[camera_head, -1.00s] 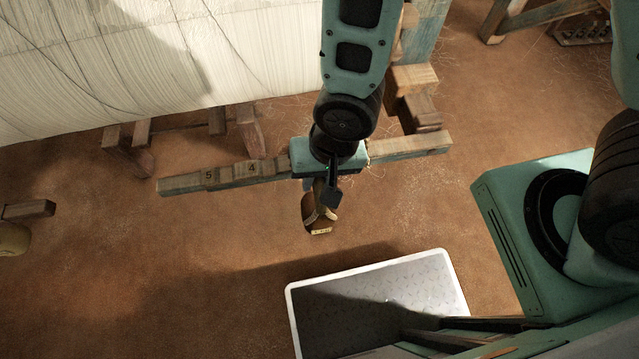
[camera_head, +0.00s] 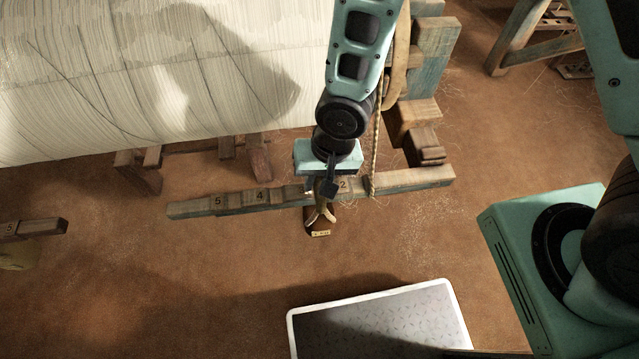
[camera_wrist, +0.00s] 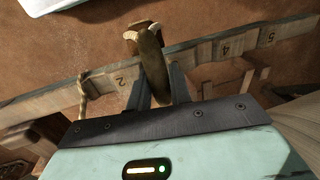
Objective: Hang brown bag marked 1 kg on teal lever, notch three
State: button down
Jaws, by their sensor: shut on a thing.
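The long wooden lever (camera_head: 400,184), with worn teal paint, runs across the head view with numbers 5, 4 and 2 showing. Number 3 is hidden behind my gripper and the bag. My gripper (camera_head: 325,190) is shut on the brown bag (camera_head: 312,222) over the lever, between 2 and 4. The bag's small pale tag is too small to read. In the wrist view, the bag (camera_wrist: 152,66) is between my fingers and crosses in front of the lever (camera_wrist: 190,57). I cannot tell whether its strap rests in a notch.
A rope (camera_head: 376,150) comes down to the lever right of number 2. White warp threads (camera_head: 150,80) and wooden posts stand behind. A white-rimmed tray (camera_head: 365,290) lies in front. Another numbered beam (camera_head: 35,228) is at far left. The floor between is clear.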

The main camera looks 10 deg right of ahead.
jog(key=shift+w+p, duration=0.35)
jog(key=shift+w, duration=0.8)
jog(key=shift+f+b, duration=0.95)
jog(key=shift+f, duration=0.2)
jog(key=shift+s+f, duration=0.1)
jog(key=shift+f, duration=0.2)
jog(key=c, duration=1.2)
grip_release()
jog(key=d+r+p, duration=0.1)
jog(key=r, duration=0.4)
jog(key=d+r+p, duration=0.1)
jog(key=r, duration=0.5)
jog(key=d+r+p, duration=0.1)
jog(key=r, duration=0.5)
jog(key=shift+d+p, duration=0.2)
jog(key=shift+p, duration=0.1)
